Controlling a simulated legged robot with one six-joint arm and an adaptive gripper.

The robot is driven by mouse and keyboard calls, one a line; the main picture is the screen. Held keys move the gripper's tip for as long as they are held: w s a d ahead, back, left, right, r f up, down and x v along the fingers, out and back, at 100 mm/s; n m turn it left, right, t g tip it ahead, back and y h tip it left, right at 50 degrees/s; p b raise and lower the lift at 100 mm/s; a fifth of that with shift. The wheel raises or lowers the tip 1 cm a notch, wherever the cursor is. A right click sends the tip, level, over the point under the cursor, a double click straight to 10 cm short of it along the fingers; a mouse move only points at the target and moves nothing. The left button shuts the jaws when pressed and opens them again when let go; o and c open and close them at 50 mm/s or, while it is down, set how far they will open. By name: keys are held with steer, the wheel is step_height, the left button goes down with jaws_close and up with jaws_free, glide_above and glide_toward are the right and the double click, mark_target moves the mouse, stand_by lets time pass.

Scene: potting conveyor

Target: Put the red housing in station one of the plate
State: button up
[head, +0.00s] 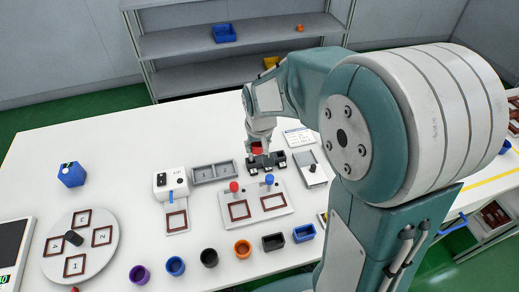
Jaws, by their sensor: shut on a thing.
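The red housing (257,149) is a small red cup, partly hidden by my gripper (259,146). I cannot tell whether the housing is clear of the holder. The round grey plate (82,245) lies at the left front, well away from my gripper.
Along the front edge stand purple (139,274), blue (175,266), black (208,257) and orange (242,248) cups, then a black box (273,242) and a blue box (304,233). A white device (171,183) and a two-frame fixture (255,207) stand between holder and plate. The left back is mostly clear.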

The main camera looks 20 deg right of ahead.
mark_target(259, 144)
steer(key=w+f, duration=0.2)
steer(key=w+d+f, duration=0.1)
steer(key=w+f, duration=0.1)
steer(key=w+d+f, duration=0.1)
steer(key=w+f, duration=0.1)
steer(key=shift+d+f, duration=0.1)
steer(key=shift+f, duration=0.15)
steer(key=shift+x, duration=1.6)
steer(key=shift+s+f, duration=0.2)
steer(key=shift+s, duration=0.05)
steer(key=o, duration=0.9)
steer(key=shift+r, duration=0.1)
